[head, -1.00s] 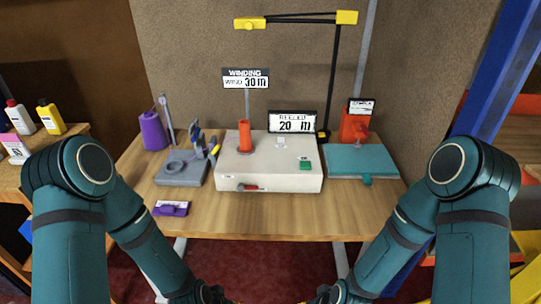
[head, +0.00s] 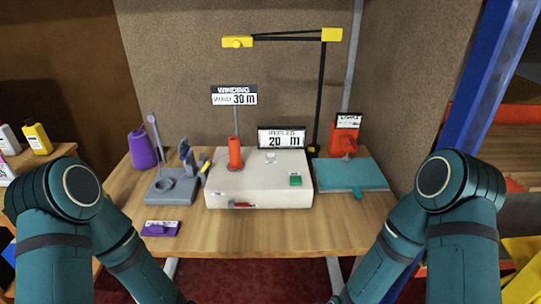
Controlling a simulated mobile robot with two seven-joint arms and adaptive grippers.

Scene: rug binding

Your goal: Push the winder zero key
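The winder is a pale box (head: 259,186) on the wooden table. On its top stand an orange spool (head: 235,153), a white round key (head: 271,156) and a green key (head: 295,180). A red lever (head: 242,206) is on its front face. A display reading 20 m (head: 282,138) stands behind it, and a sign reading WINDING 30 m (head: 234,96) rises on a post. I cannot read which key is the zero key.
A grey stand (head: 174,186) and a purple cone (head: 142,150) are at the left. A purple block (head: 160,228) lies near the front left. A teal plate (head: 350,176) and an orange holder (head: 343,142) are at the right. A black lamp arm (head: 321,95) rises behind.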

